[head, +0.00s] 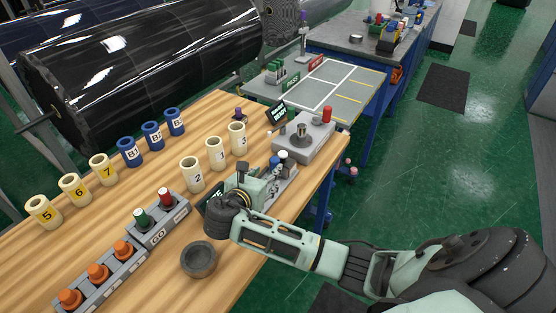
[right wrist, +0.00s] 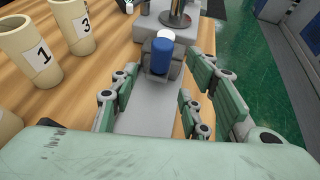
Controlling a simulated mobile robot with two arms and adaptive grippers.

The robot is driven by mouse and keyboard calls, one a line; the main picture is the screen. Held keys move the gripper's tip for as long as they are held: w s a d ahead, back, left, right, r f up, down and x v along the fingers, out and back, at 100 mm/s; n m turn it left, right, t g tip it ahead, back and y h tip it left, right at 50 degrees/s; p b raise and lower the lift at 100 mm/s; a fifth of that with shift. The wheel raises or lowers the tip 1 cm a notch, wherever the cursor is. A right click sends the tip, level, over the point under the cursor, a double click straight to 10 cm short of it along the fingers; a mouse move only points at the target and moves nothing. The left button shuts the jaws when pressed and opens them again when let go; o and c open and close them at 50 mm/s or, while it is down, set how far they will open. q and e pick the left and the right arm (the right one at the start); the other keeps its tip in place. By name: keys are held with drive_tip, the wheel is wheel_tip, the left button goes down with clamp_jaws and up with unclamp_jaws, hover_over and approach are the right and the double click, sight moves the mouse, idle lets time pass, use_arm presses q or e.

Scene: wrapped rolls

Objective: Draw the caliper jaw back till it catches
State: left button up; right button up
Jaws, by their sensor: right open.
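A grey fixture (head: 284,184) with a blue post and a white-topped post stands near the table's right edge; it seems to be the caliper. In the right wrist view its long grey base (right wrist: 150,122) runs away from me to a dark block that carries the blue post (right wrist: 161,57), with the white top just behind. My right gripper (head: 262,178) is over the near part of the fixture, and partly hides it. In the right wrist view its green-padded fingers (right wrist: 155,100) are spread to either side of the base, with nothing between the pads. My left gripper is not in view.
Cream rolls (head: 192,174) and blue rolls (head: 153,136) stand to the left. A grey gauge block (head: 303,145) with a red knob is just beyond the fixture. A GO tray (head: 160,220), a tray of orange plugs (head: 98,276) and a dark bowl (head: 199,260) lie nearer.

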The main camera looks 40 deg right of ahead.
sight(272, 168)
drive_tip(key=x, duration=0.4)
drive_tip(key=shift+w+d+p, duration=0.1)
drive_tip(key=shift+d+p, duration=0.05)
drive_tip(key=shift+p, duration=0.15)
drive_tip(key=shift+x, duration=1)
drive_tip(key=shift+f, duration=0.1)
drive_tip(key=c, duration=0.4)
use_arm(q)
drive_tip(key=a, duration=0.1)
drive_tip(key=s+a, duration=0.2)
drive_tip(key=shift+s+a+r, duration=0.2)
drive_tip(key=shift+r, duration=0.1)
use_arm(e)
clamp_jaws()
drive_tip(key=shift+w, duration=0.1)
